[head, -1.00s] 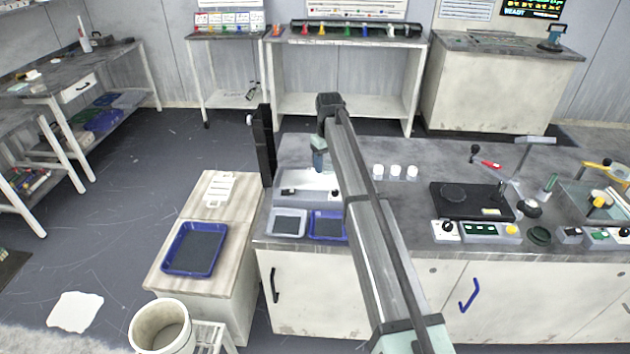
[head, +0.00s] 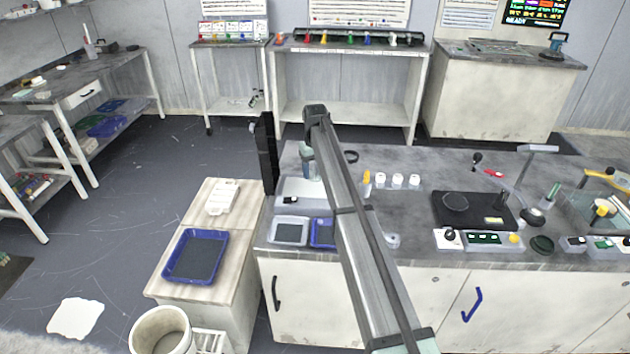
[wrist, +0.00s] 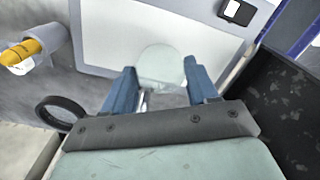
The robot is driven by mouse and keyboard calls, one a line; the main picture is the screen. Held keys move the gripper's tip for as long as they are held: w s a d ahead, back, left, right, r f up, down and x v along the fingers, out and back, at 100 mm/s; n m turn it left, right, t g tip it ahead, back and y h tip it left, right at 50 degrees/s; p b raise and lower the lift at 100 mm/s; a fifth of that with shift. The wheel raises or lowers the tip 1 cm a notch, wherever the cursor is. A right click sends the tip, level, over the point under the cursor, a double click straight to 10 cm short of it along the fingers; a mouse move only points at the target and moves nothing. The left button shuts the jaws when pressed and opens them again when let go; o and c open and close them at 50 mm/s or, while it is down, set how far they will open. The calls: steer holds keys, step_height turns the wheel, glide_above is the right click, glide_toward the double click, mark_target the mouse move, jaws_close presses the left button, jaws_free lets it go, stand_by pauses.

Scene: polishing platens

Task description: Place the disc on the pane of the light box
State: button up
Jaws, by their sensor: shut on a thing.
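The disc (wrist: 162,64) is round, thin and pale green. In the wrist view it sits between the blue fingertips of my gripper (wrist: 161,82), which is shut on it. The white pane of the light box (wrist: 110,35) lies beneath and beyond the disc. I cannot tell whether the disc touches the pane. In the head view the light box (head: 292,198) is at the left end of the bench.
A tall black panel (head: 268,152) stands left of the light box. A grey tray (head: 289,231) and a blue tray (head: 321,233) sit in front. A dark ring (wrist: 60,113) lies near my gripper.

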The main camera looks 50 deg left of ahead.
mark_target(315, 173)
steer(key=shift+f, duration=2.05)
steer(key=shift+f, duration=0.2)
steer(key=o, duration=1.1)
steer(key=shift+r, duration=0.15)
step_height(315, 173, up, 12)
steer(key=shift+r, duration=0.1)
